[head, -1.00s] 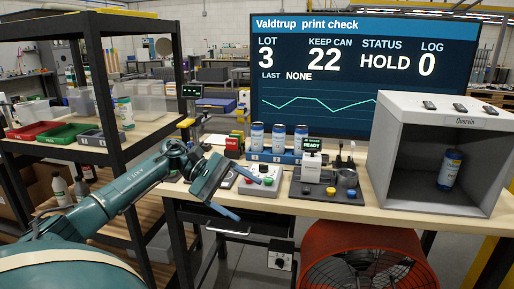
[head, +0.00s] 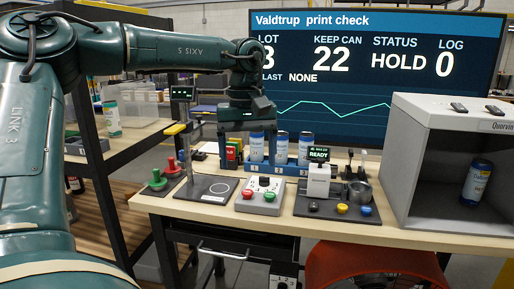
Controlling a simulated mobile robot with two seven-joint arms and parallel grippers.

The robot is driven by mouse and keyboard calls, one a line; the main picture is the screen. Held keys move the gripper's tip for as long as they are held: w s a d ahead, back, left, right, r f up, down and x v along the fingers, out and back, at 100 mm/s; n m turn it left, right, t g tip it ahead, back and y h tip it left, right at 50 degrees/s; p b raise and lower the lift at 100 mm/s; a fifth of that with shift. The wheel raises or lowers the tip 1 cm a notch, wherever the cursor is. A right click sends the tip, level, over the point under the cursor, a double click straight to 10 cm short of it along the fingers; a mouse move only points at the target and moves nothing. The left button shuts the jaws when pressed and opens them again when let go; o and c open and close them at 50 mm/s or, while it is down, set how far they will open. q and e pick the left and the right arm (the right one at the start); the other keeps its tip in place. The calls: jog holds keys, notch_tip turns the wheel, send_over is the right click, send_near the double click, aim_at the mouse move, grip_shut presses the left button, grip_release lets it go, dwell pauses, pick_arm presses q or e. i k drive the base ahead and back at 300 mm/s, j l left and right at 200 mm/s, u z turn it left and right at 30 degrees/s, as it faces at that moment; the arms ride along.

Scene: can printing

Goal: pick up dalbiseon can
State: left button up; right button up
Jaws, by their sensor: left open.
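Three blue-and-white cans stand upright in a numbered blue rack (head: 290,170): a left can (head: 257,148), a middle can (head: 281,147) and a right can (head: 304,149). Their brand print is too small to read, so I cannot tell which is the dalbiseon can. My left gripper (head: 247,142) points down, open, over the rack's left end, with its fingers about the left can. I cannot tell whether they touch it. Another blue can (head: 477,183) stands in the grey box (head: 407,165) on the right. My right gripper is not in view.
A screen (head: 400,90) reading HOLD stands behind the bench (head: 390,234). In front of the rack are a button box (head: 260,197) and a printing station (head: 321,183) marked READY. A plate with a post (head: 212,188) is left of them. Another can (head: 111,118) stands on the left shelf.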

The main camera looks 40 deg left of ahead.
aim_at(256, 137)
jog(key=i+j, duration=0.4)
jog(key=j, duration=0.15)
jog(key=i+j, duration=0.8)
jog(key=j, duration=0.25)
